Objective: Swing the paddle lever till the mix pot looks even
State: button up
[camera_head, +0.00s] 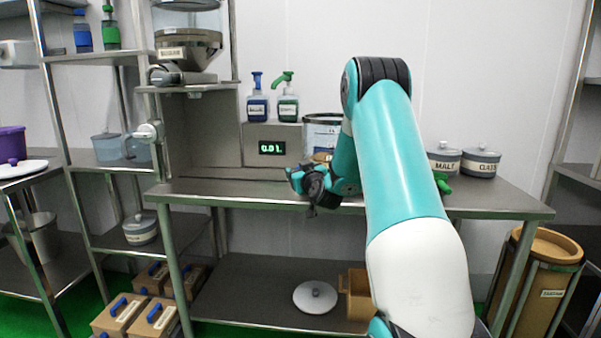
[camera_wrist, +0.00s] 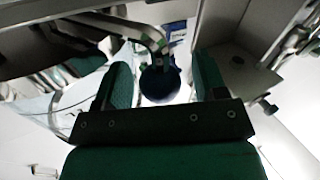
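A grey pot with a dark rim and a label (camera_head: 322,135), perhaps the mix pot, stands on the counter, partly behind my arm; its contents cannot be made out. My gripper (camera_head: 298,178) is at the counter's front edge, in front of and below that pot. In the wrist view its two green fingers (camera_wrist: 163,85) are apart. A dark blue round knob (camera_wrist: 160,84) shows in the gap between them, with space on both sides; its distance is unclear. A bent grey bar (camera_wrist: 135,30) runs above the knob. I cannot tell whether these are the paddle lever.
A hopper (camera_head: 187,50) hangs at the left over the counter (camera_head: 240,188). A display (camera_head: 271,147) reads about 0.01. Two pump bottles (camera_head: 287,107) stand above it. Lidded pots (camera_head: 480,162) stand at the right. The counter left of my gripper is clear.

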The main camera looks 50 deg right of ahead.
jog(key=shift+s, duration=0.1)
jog(key=b+v, duration=0.9)
jog(key=v, duration=0.8)
jog(key=shift+a, duration=0.15)
